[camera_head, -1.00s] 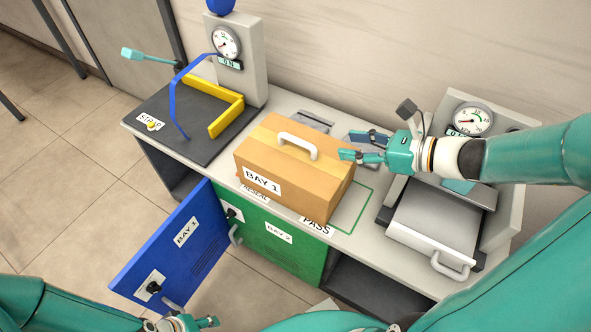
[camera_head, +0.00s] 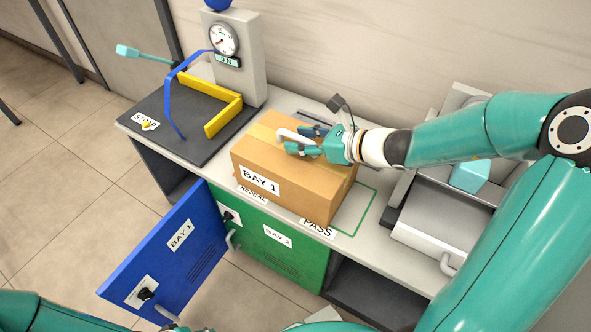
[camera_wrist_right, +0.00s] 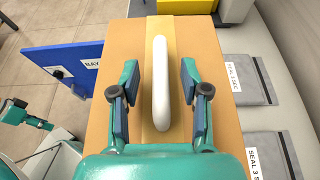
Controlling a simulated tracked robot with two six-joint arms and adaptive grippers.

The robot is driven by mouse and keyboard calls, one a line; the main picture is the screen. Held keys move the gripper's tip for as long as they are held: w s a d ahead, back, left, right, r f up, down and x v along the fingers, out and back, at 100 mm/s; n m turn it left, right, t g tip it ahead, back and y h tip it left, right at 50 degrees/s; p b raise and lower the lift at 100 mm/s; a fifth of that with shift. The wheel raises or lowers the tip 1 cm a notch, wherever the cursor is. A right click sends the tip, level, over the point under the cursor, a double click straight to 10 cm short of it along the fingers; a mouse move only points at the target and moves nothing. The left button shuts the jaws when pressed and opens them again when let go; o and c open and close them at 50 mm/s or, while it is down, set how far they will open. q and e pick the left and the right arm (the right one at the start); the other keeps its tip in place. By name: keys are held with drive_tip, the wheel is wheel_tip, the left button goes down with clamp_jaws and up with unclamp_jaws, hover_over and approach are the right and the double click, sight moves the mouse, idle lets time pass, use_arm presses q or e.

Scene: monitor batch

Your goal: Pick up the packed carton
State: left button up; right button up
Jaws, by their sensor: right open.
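The packed carton (camera_head: 290,176) is a brown box labelled BAY 1 with a white handle on top, standing on the bench. In the right wrist view the carton (camera_wrist_right: 221,95) fills the middle, and its white handle (camera_wrist_right: 160,75) lies between the fingers of my right gripper (camera_wrist_right: 160,82). That gripper is open, with a gap on both sides of the handle. In the head view my right gripper (camera_head: 306,140) is at the carton's top, over the handle, partly hiding it. My left gripper is not clearly visible in the head view now.
A blue BAY 1 door (camera_head: 172,255) stands open left of the green BAY 2 door (camera_head: 285,250). A dark strap plate (camera_head: 180,145) with a yellow bracket (camera_head: 227,112) is at the left. A grey machine (camera_head: 430,225) stands right. Grey SEAL pouches (camera_wrist_right: 247,82) lie behind the carton.

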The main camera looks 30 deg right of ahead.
drive_tip(key=shift+w+a+f, duration=0.2)
drive_tip(key=shift+w+a, duration=0.1)
drive_tip(key=shift+w, duration=0.2)
clamp_jaws()
drive_tip(key=shift+r, duration=0.1)
